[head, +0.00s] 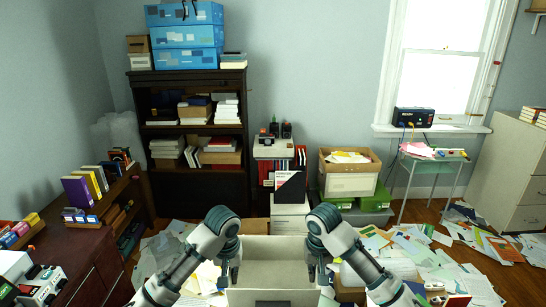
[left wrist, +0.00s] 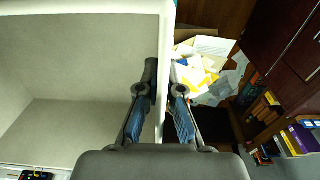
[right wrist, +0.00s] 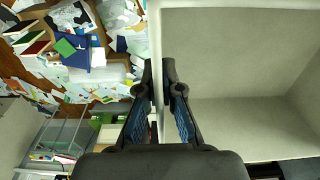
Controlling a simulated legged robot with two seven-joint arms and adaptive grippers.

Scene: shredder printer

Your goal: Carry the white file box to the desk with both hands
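The white file box (head: 275,249) is open-topped, appears empty inside and stands upright in front of me at the bottom centre of the head view. My left gripper (head: 229,272) is at its left wall; in the left wrist view the fingers straddle the wall (left wrist: 166,60), closed in close on it. My right gripper (head: 318,272) is at its right wall; in the right wrist view the fingers pinch the wall (right wrist: 154,40) from both sides. The box's underside is hidden. A dark wooden desk-like unit (head: 92,262) stands at the left.
Papers (head: 400,250) litter the floor on both sides. A dark bookshelf (head: 190,82) stands at the back. A box of papers (head: 348,180) sits on green boxes (head: 368,202). A small table (head: 433,165) is under the window. A filing cabinet (head: 515,185) is at right.

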